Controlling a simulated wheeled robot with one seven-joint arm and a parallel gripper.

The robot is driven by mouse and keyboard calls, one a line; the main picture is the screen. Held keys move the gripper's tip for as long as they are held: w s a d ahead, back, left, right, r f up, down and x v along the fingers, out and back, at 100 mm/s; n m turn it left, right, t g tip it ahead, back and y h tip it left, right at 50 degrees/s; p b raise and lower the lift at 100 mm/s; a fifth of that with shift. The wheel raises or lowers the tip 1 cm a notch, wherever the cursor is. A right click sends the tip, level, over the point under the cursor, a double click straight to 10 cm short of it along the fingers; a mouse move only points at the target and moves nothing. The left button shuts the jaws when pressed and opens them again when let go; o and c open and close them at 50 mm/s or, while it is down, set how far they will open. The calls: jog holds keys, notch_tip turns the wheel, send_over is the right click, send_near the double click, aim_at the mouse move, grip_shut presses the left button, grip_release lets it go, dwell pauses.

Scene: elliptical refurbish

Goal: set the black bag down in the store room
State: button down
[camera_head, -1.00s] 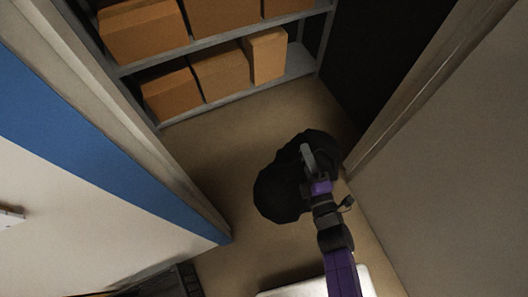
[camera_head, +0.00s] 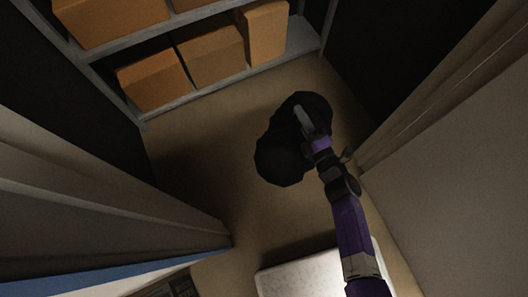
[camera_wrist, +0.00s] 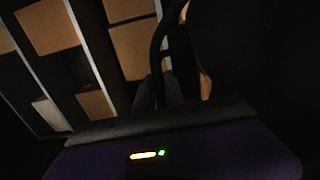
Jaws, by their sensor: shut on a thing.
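The black bag (camera_head: 279,155) hangs from or sits below my gripper (camera_head: 304,122), in the middle of the store room doorway area. My gripper is shut on the bag's top. Whether the bag touches the floor (camera_head: 200,150) is hard to tell. In the wrist view, a dark strap or loop (camera_wrist: 157,50) of the bag rises by the gripper fingers (camera_wrist: 165,92), and most of that view's right side is dark.
A grey shelf unit (camera_head: 215,87) with several cardboard boxes (camera_head: 212,55) stands at the back. A door frame edge (camera_head: 440,95) is close on the right, and another (camera_head: 130,195) on the left. Bare floor lies between bag and shelf.

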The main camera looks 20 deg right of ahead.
jog(key=w+f+y+b, duration=0.1)
jog(key=w+f+b, duration=0.1)
jog(key=f+b, duration=0.2)
jog(key=w+f+n+y+b, duration=0.1)
jog(key=w+f+b, duration=0.1)
jog(key=f+b, duration=0.3)
jog(key=w+f+n+g+y+b, duration=0.1)
jog(key=w+f+b, duration=0.1)
jog(key=f+b, duration=0.3)
jog(key=shift+w+a+f, duration=0.2)
jog(key=shift+w+f, duration=0.05)
jog(key=shift+f, duration=0.25)
notch_tip(320, 180, down, 20)
jog(key=b, duration=1.3)
jog(key=c, duration=1.4)
grip_release()
jog(key=shift+f, duration=0.2)
jog(key=p+v, duration=0.3)
jog(key=v, duration=0.9)
jog(key=shift+r, duration=0.2)
jog(key=shift+d, duration=0.1)
